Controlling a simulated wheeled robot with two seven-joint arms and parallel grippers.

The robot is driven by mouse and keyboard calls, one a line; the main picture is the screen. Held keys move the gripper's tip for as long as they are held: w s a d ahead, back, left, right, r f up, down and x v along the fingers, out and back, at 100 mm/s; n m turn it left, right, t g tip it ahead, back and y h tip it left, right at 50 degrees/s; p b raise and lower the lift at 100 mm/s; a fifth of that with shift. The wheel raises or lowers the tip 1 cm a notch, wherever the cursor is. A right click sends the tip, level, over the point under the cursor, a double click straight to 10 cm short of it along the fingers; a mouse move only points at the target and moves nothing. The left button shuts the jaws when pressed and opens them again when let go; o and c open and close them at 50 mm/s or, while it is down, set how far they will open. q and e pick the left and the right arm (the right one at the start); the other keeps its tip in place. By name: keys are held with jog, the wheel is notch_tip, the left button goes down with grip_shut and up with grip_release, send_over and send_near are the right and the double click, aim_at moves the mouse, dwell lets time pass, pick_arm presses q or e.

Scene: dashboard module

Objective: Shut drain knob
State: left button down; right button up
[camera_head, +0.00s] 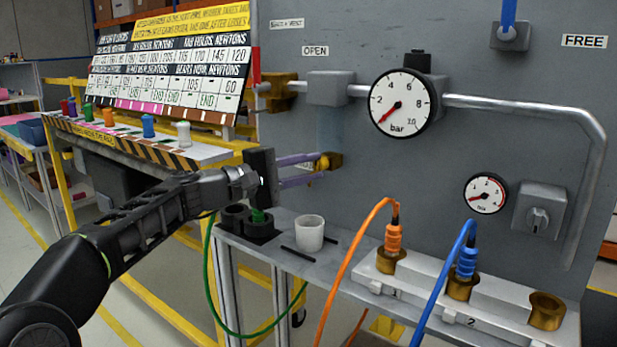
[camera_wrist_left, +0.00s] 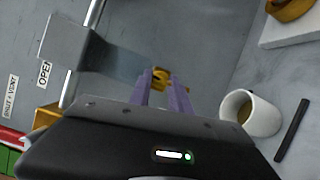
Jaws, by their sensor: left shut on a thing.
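The drain knob (camera_head: 333,160) is a small yellow, brass-like knob low on the grey panel, below the grey block on the pipe. My left gripper (camera_head: 315,168) reaches it from the left with its purple fingers. The gripper is shut on the knob, and the fingertips partly cover it. In the left wrist view the knob (camera_wrist_left: 163,76) shows between and beyond the two purple fingertips (camera_wrist_left: 158,80). Its turn angle is hard to tell. My right gripper is not in view.
A white cup (camera_head: 311,232) stands on the shelf below the knob. Orange (camera_head: 350,255) and blue (camera_head: 440,285) hoses rise from a white socket block (camera_head: 500,312) at right. A black holder (camera_head: 247,224) with a green hose stands under the gripper. A large gauge (camera_head: 403,103) sits on the pipe.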

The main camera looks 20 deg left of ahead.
pick_arm(q)
jog(key=shift+f+n+t+b, duration=0.15)
jog(key=shift+n+t+b, duration=0.25)
jog(key=shift+n, duration=0.2)
jog(key=c, duration=1.2)
grip_release()
jog(key=v, duration=0.7)
jog(key=shift+s+a, duration=0.25)
jog(key=shift+a, duration=0.05)
